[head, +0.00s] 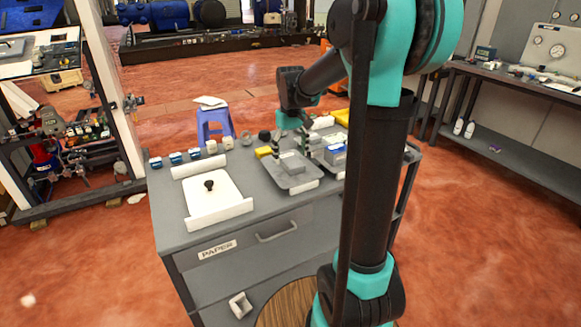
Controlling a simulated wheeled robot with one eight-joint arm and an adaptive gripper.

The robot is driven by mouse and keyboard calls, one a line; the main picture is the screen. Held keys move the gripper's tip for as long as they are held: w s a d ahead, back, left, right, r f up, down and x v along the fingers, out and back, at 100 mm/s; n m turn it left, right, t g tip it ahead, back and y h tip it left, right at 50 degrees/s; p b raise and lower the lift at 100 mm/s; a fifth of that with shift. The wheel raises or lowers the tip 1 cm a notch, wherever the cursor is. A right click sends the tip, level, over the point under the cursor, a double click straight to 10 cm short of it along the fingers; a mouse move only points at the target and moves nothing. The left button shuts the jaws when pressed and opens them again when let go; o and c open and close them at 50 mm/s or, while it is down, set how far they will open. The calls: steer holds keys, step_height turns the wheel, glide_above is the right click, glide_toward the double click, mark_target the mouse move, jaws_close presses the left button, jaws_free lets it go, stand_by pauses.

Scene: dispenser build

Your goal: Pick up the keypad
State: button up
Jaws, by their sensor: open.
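My gripper (289,149) is in the head view, pointing down over a grey tray (303,182) on the grey cabinet. Its two dark fingers are apart, with nothing seen held between them. A small light grey block (291,163) lies in the tray, just below and between the fingertips. It may be the keypad, but it is too small to make out keys. I cannot tell whether the fingers touch it. A blue and white box (335,152) stands to the right of the gripper, partly behind my arm.
The grey cabinet (163,216) also bears a white panel (208,204) with a black knob (209,185). Several small blue and white parts line its back left edge. A yellow piece (263,152) lies left of the gripper. A blue stool (215,123) stands behind.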

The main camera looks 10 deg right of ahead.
mark_target(291, 159)
steer(key=shift+f, duration=1.3)
steer(key=shift+f, duration=0.25)
steer(key=c, duration=1.2)
steer(key=shift+s, duration=0.1)
steer(key=shift+c, duration=0.2)
